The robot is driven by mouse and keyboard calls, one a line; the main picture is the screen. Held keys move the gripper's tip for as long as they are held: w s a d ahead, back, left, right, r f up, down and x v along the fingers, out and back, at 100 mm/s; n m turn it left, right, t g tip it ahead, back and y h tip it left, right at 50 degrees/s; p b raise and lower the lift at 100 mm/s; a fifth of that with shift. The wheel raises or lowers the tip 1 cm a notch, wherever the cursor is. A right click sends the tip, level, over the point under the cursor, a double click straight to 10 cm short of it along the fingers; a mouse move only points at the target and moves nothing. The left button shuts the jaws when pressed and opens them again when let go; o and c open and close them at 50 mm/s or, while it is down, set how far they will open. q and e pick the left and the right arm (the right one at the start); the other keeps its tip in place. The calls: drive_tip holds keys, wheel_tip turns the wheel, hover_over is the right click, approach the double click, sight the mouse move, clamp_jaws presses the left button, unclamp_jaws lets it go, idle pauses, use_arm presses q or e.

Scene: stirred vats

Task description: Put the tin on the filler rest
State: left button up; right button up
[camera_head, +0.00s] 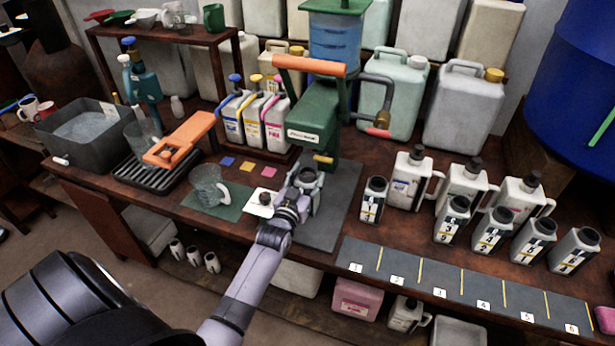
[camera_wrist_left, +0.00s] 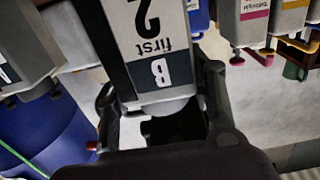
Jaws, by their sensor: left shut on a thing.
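The tin (camera_wrist_left: 150,30) is a pale, square-sided can with a dark label reading "B", "first" and "2". It fills the space between the fingers of my left gripper (camera_wrist_left: 160,118) in the left wrist view, and the gripper is shut on it. In the head view, my left gripper (camera_head: 298,198) is at the foot of the green filler (camera_head: 312,122), below its spout. The gripper and filler hide most of the tin there. The filler rest is largely hidden, so I cannot tell whether the tin touches it. My right gripper is not in view.
Several similar tins (camera_head: 372,200) stand to the right, behind a numbered dark strip (camera_head: 455,290). A glass jug (camera_head: 208,186) on a green mat and a small white card (camera_head: 262,203) are left of the gripper. Coloured-cap bottles (camera_head: 253,118) stand behind.

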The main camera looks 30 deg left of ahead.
use_arm(q)
drive_tip(key=shift+f, duration=0.15)
drive_tip(key=o, duration=1.5)
drive_tip(key=shift+o, duration=0.2)
drive_tip(key=shift+r, duration=0.35)
drive_tip(key=v, duration=1.2)
drive_tip(key=shift+b, duration=0.4)
drive_tip(key=shift+f, duration=0.1)
